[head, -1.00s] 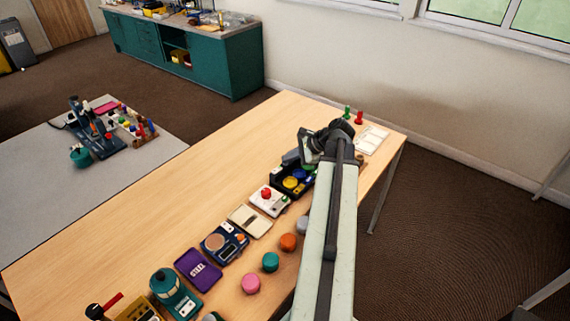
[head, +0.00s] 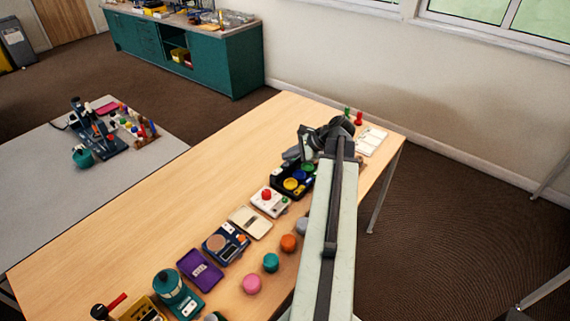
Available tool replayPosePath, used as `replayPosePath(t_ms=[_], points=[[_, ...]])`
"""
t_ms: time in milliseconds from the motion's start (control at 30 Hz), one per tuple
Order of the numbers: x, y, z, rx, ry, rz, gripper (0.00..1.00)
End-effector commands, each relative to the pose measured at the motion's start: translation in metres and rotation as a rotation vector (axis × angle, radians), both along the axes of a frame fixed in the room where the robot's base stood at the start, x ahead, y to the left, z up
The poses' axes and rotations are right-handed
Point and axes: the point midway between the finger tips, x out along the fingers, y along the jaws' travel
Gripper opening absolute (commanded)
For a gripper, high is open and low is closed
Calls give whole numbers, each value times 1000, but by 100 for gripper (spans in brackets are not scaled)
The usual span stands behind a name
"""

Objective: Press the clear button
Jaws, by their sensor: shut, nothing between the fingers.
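No label that I can read marks a clear button. Candidates along the table are a white box (head: 274,208) with a red button (head: 266,195) and a small green one (head: 284,200), and a navy device (head: 213,239) with a round pad and small orange buttons. A black tray (head: 277,181) holds yellow, blue and green round pieces. My arm reaches up from the bottom and bends left at its top. My gripper (head: 303,153) is shut and empty, above the far end of the black tray. Its fingertips are small and hard to make out.
Nearer along the row lie a cream box (head: 250,222), a purple pad (head: 200,270) and a teal device (head: 176,294). Pink (head: 252,284), teal (head: 271,262) and orange (head: 289,243) round pieces lie right of the row. The table's left side (head: 130,225) is clear.

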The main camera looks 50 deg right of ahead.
Motion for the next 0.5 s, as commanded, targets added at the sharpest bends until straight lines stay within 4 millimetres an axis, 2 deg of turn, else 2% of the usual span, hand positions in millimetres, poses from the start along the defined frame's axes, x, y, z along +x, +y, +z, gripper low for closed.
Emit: replayPosePath(t_ms=[300,500], points=[[0,0,36,0,0,0,0],[0,0,50,0,0,0,0]])
